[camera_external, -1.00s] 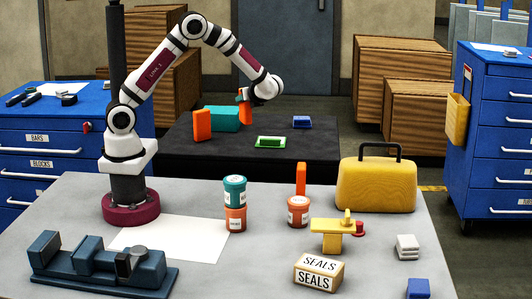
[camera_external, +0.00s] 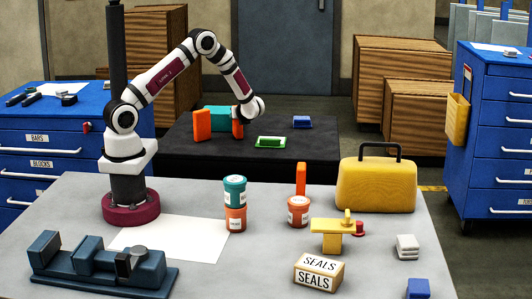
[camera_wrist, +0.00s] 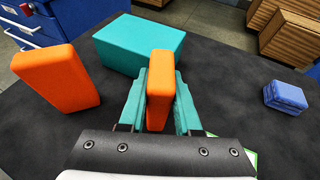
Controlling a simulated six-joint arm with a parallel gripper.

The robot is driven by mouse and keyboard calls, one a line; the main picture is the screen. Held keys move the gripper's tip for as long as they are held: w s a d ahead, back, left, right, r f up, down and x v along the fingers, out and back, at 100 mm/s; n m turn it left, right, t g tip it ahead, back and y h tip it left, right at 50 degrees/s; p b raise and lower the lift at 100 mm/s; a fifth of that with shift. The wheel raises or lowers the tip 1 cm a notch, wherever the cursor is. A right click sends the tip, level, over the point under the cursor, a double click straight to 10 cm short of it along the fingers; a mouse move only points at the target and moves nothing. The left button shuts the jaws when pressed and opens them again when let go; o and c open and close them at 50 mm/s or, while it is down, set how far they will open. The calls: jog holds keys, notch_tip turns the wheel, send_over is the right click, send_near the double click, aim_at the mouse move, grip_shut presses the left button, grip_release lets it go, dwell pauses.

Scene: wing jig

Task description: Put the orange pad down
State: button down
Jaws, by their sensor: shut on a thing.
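The orange pad (camera_wrist: 159,85) stands upright between the two teal fingers of my gripper (camera_wrist: 160,100) in the wrist view, and the fingers are shut on it. In the external view the held orange pad (camera_external: 237,130) is low over the black table, partly hidden by my wrist. I cannot tell whether its lower end touches the surface. A second orange block (camera_external: 201,125) stands upright to its left, apart from it; it also shows in the wrist view (camera_wrist: 55,78). A teal block (camera_wrist: 130,43) lies just behind the held pad.
The black table (camera_external: 320,165) also bears a green-and-white piece (camera_external: 270,142) right of my gripper and a blue block (camera_external: 301,122) farther right. Bare surface lies between them. The nearer grey bench holds jars (camera_external: 235,192), a yellow case (camera_external: 377,185) and a vise (camera_external: 100,262).

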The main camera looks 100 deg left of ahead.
jog(key=c, duration=0.6)
grip_release()
jog(key=v, duration=1.2)
jog(key=s+d+r+n+t+h, duration=0.1)
jog(key=s+d+r+n+h, duration=0.15)
jog(key=d, duration=0.35)
jog(key=s+d+r+n+h, duration=0.1)
jog(key=s+d+r+n, duration=0.1)
jog(key=d+r, duration=0.35)
jog(key=s+d+f+n+t+h, duration=0.1)
jog(key=s+d, duration=0.4)
jog(key=d, duration=0.6)
jog(key=s+d+f+n+t+h, duration=0.1)
jog(key=s+d+h, duration=0.4)
jog(key=d, duration=0.6)
jog(key=shift+s+d+f+n+t+h, duration=0.15)
jog(key=shift+d+n+t+h, duration=0.1)
jog(key=shift+n+t+h, duration=0.5)
